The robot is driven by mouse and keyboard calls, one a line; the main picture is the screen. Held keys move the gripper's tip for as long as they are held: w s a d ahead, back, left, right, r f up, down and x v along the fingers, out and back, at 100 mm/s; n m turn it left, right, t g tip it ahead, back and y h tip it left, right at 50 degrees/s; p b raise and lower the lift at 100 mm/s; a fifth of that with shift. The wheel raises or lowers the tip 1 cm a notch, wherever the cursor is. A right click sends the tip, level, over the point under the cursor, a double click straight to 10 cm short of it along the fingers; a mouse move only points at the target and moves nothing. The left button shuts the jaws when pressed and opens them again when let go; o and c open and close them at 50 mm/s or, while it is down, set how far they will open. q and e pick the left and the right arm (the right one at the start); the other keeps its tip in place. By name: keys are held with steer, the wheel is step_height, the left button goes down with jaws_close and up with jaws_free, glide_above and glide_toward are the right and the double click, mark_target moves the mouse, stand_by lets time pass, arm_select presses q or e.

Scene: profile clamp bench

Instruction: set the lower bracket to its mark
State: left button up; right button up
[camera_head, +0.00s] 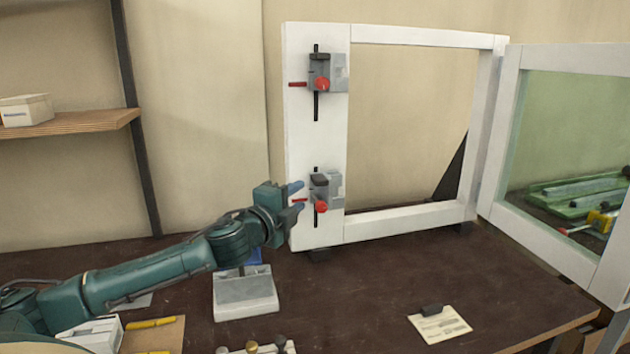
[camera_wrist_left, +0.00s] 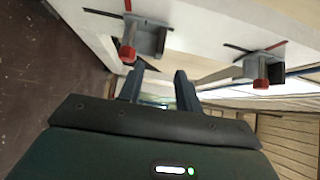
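The lower bracket (camera_head: 334,186) is a grey clamp with a red knob, on a black vertical slot in the white frame's left post (camera_head: 300,140). A short red mark (camera_head: 298,200) lies left of it, near knob height. Whether they line up exactly I cannot tell. My left gripper (camera_head: 297,197) is just left of the bracket, fingers apart with nothing between them. In the left wrist view the open fingers (camera_wrist_left: 160,90) point toward the frame, and the lower bracket (camera_wrist_left: 148,40) is beyond them, apart from them. My right gripper is not in view.
The upper bracket (camera_head: 325,72) sits above on the same post, with its own red mark. A glazed white sash (camera_head: 500,150) stands at the right. A grey block (camera_head: 245,294) is below my left arm. A note (camera_head: 440,325) lies on the dark bench, whose middle is clear.

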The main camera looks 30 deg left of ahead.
mark_target(316, 186)
arm_select(q)
steer(key=w, duration=0.2)
steer(key=w+p, duration=0.1)
steer(key=w, duration=0.2)
steer(key=w+p, duration=0.1)
steer(key=w, duration=0.2)
steer(key=shift+w+a, duration=0.2)
steer(key=shift+a, duration=0.1)
jaws_close()
steer(key=shift+f, duration=0.15)
